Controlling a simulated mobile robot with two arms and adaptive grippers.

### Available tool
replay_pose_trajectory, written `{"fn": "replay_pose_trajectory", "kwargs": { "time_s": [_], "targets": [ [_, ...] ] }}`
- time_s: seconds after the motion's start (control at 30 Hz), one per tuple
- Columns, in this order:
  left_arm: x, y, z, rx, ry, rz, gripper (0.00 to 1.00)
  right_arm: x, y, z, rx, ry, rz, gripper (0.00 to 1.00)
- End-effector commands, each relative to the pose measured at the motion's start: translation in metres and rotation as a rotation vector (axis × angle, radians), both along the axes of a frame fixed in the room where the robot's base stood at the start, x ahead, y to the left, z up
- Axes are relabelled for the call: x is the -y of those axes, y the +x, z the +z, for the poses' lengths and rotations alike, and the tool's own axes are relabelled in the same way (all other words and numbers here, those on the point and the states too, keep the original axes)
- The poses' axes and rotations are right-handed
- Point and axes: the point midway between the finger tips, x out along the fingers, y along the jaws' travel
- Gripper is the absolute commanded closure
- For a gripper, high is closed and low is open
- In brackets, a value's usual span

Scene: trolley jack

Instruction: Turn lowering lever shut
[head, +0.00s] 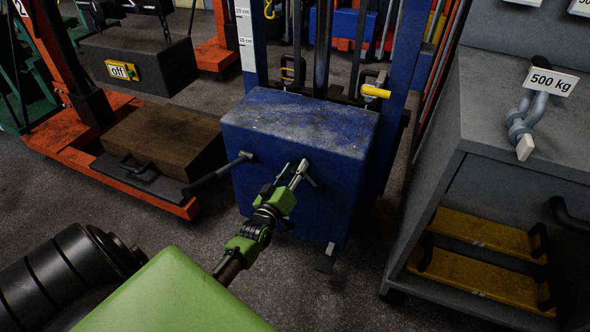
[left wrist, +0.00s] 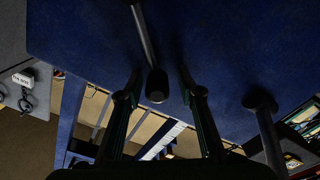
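A blue trolley jack body (head: 270,190) stands in the middle of the head view. A short grey lever (head: 313,181) shows on its front face beside my left gripper. In the left wrist view this lever (left wrist: 143,35) is a thin rod ending in a black knob (left wrist: 156,86). My left gripper (head: 297,172) is at the front face. In the left wrist view its fingers (left wrist: 158,82) are apart, one on each side of the knob, with gaps visible. A second lever with a dark grip (head: 214,174) sticks out left of it. My right gripper is out of view.
A grey cabinet (head: 500,120) with a "500 kg" tag (head: 552,82) stands close on the right. An orange jack (head: 130,175) with a brown block (head: 165,138) stands left. A small pedal (head: 327,262) hangs below the blue body. Dark floor lies in front.

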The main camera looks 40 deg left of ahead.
Motion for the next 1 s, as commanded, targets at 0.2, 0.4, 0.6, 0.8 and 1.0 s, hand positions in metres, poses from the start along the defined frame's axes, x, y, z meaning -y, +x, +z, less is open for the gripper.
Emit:
{"fn": "replay_pose_trajectory", "kwargs": {
  "time_s": [0.2, 0.4, 0.6, 0.8, 1.0],
  "targets": [
    [0.002, -0.006, 0.0, 0.001, 0.0, -0.001, 0.66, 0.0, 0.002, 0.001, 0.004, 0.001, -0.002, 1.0],
    [0.01, -0.04, -0.001, -0.002, 0.0, -0.001, 0.66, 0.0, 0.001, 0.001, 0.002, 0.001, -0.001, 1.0],
    [0.02, -0.082, -0.001, -0.001, 0.0, 0.0, 0.66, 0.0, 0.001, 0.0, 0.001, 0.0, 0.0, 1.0],
    [0.026, -0.109, -0.001, -0.001, 0.0, 0.0, 0.66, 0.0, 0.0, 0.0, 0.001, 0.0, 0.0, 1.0],
    [0.028, -0.117, 0.0, 0.001, 0.0, 0.001, 0.66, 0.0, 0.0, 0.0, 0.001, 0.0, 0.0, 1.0]
  ]
}}
